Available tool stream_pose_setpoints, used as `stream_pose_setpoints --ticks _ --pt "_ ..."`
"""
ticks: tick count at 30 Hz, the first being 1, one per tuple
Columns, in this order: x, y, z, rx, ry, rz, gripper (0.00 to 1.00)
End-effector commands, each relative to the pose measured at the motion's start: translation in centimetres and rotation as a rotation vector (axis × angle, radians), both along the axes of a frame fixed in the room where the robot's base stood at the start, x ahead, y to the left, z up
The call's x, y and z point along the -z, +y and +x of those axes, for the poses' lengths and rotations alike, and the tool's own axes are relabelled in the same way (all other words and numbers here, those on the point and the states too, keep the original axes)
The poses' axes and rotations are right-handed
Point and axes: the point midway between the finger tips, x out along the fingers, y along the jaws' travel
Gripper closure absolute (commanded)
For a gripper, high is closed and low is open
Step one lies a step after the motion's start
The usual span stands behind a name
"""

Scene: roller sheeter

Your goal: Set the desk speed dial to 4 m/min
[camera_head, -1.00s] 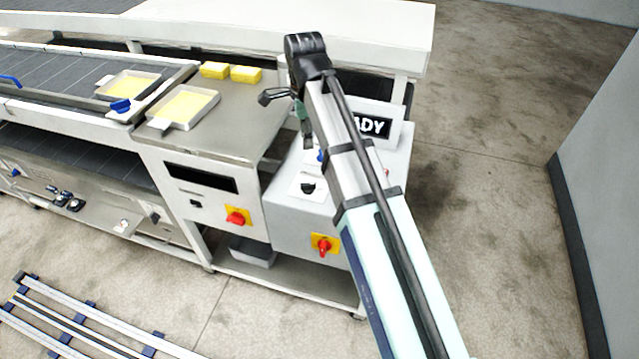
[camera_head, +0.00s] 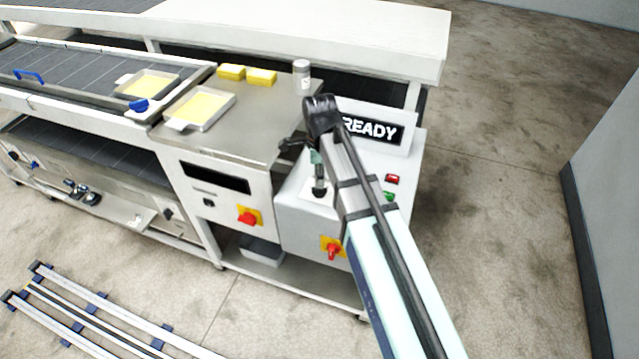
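The control desk (camera_head: 292,226) is a light grey sloped cabinet with a sign reading READY (camera_head: 370,130) on top. A white dial plate (camera_head: 308,194) lies on its sloped face, with the dial's knob hidden at or behind my gripper. My gripper (camera_head: 319,190) points down directly over this plate, beside my arm. It is small and dark here, and I cannot tell whether its fingers are open or touch the knob. The dial's scale and pointer cannot be read.
Red (camera_head: 392,179) and green (camera_head: 389,196) buttons sit right of my arm. A red switch on yellow (camera_head: 332,251) is on the desk's front; another (camera_head: 248,217) is on the neighbouring panel. A white jar (camera_head: 302,75) stands behind, near yellow blocks (camera_head: 261,77). The right floor is clear.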

Motion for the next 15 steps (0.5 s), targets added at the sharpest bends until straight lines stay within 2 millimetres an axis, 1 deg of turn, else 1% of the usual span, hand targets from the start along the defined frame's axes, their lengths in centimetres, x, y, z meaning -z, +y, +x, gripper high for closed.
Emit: stream_pose_setpoints --ticks 3,7,12,15 --pt "1.7 0.0 -0.1 0.000 0.003 -0.001 0.61" --pt "3.2 0.0 0.0 0.000 0.002 0.000 0.61" --pt "4.5 0.0 0.0 0.000 0.001 0.000 0.61" --pt "4.9 0.0 0.0 0.000 0.001 0.000 0.61"
